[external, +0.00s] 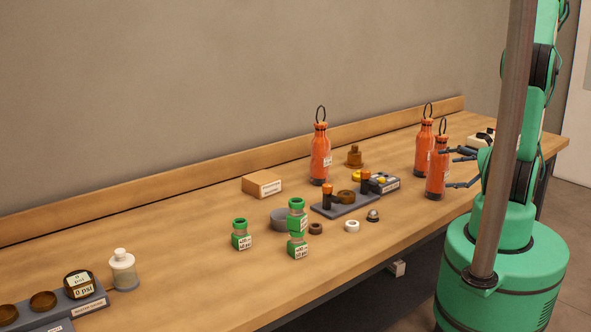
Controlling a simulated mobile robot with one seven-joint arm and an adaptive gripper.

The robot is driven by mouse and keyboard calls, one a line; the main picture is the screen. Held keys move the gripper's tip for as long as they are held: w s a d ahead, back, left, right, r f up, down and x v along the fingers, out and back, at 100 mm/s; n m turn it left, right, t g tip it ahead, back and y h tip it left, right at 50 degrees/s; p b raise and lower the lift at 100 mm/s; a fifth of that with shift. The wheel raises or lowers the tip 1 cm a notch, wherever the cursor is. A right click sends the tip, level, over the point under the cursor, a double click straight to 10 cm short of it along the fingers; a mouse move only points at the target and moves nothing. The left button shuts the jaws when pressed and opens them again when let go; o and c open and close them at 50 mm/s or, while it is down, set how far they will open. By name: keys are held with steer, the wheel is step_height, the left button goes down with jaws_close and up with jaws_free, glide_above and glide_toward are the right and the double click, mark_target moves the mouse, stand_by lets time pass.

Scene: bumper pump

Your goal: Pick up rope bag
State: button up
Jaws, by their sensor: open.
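Several orange bottle-shaped items with black loops on top stand on the wooden bench; I cannot tell for certain which is the rope bag. One orange item (437,175) is at the right, closest to my gripper. Another orange item (423,147) stands just behind it, and a third orange item (320,155) stands further left. My gripper (450,169) is open at the right of the bench, its dark fingers pointing left, one above the other in the picture, by the nearest orange item. I cannot tell whether they touch it.
Green-lidded jars (241,235) stand mid-bench. A grey stand (346,210), a cardboard box (262,184), a brown knobbed piece (354,157) and a white ring (352,226) are nearby. A white bottle (122,270) and gauge tray (90,305) are at left.

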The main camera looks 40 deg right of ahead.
mark_target(445, 140)
stand_by(0.4)
steer(key=shift+b+x, duration=0.55)
steer(key=shift+x, duration=2.1)
steer(key=shift+a, duration=0.1)
steer(key=c, duration=2)
steer(key=shift+r, duration=0.1)
steer(key=shift+r+p, duration=1.25)
steer(key=shift+r, duration=3.7)
steer(key=shift+c, duration=0.2)
